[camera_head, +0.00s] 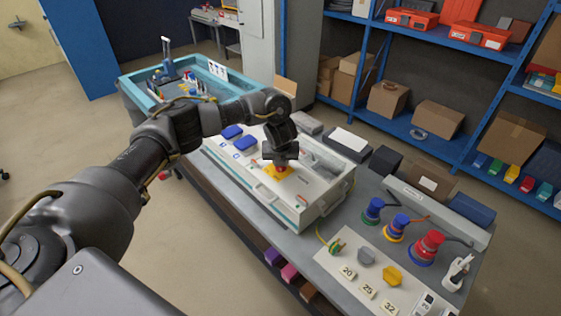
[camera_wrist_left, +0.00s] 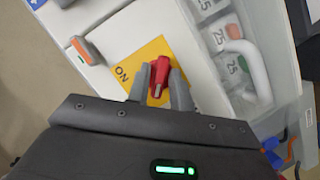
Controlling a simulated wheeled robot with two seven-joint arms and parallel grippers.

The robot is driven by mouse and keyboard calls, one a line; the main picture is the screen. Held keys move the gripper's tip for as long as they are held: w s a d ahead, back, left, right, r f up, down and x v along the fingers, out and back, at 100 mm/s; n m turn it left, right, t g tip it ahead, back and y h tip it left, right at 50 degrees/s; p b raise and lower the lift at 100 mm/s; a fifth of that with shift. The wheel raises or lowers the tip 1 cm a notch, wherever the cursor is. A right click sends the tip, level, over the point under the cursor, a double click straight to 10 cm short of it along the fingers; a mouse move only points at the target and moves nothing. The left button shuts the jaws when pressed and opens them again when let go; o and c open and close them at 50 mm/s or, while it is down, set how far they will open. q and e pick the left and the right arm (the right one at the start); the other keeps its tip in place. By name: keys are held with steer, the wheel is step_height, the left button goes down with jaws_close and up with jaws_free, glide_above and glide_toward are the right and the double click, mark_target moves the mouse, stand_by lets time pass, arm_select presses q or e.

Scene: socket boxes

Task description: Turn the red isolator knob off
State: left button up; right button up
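The red isolator knob (camera_wrist_left: 159,76) sits on a yellow plate (camera_wrist_left: 128,72) marked ON, on the light-coloured lid of a socket box (camera_head: 305,193). In the head view the knob is mostly hidden under my left gripper (camera_head: 279,160), and part of the yellow plate shows below it. In the left wrist view my left gripper (camera_wrist_left: 160,85) has one finger on each side of the knob's handle, very close to it. I cannot tell whether both fingers press on it. The handle is slightly tilted relative to the fingers. My right gripper is not in view.
Blue, yellow and red industrial plugs (camera_head: 428,246) stand on the bench at right. In the left wrist view an orange-tipped rocker (camera_wrist_left: 84,48) and a pale handle (camera_wrist_left: 250,66) flank the plate.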

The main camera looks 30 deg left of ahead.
arm_select(q)
steer(key=shift+o, duration=0.9)
steer(key=shift+r, duration=0.15)
steer(key=v, duration=1)
steer(key=shift+r+p, duration=0.2)
steer(key=shift+p, duration=0.15)
steer(key=shift+s, duration=0.15)
steer(key=shift+d, duration=0.1)
